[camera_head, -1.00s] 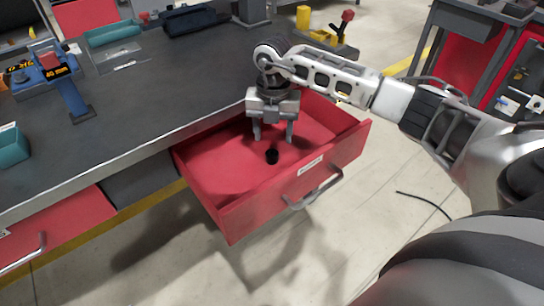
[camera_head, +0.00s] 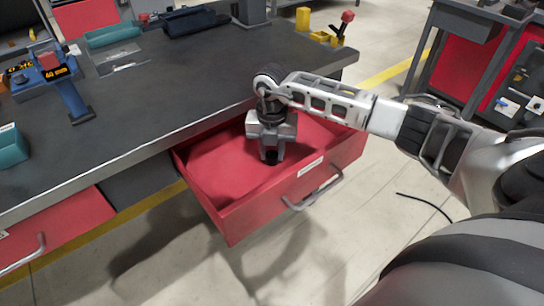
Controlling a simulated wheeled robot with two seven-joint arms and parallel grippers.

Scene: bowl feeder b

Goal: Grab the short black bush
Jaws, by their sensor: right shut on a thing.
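My right gripper (camera_head: 271,157) points down inside the open red drawer (camera_head: 212,165). Its fingers are shut on the short black bush (camera_head: 271,155), a small dark piece that shows between the fingertips low in the drawer. The fingers hide much of the bush, and I cannot tell whether it still touches the drawer floor. My left gripper is not in view.
The dark workbench top (camera_head: 150,110) lies above and left of the drawer. A blue tool stand (camera_head: 68,90), teal trays (camera_head: 112,34) and a yellow and red fixture (camera_head: 330,34) stand on it. The drawer walls surround my right gripper. Floor is clear in front.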

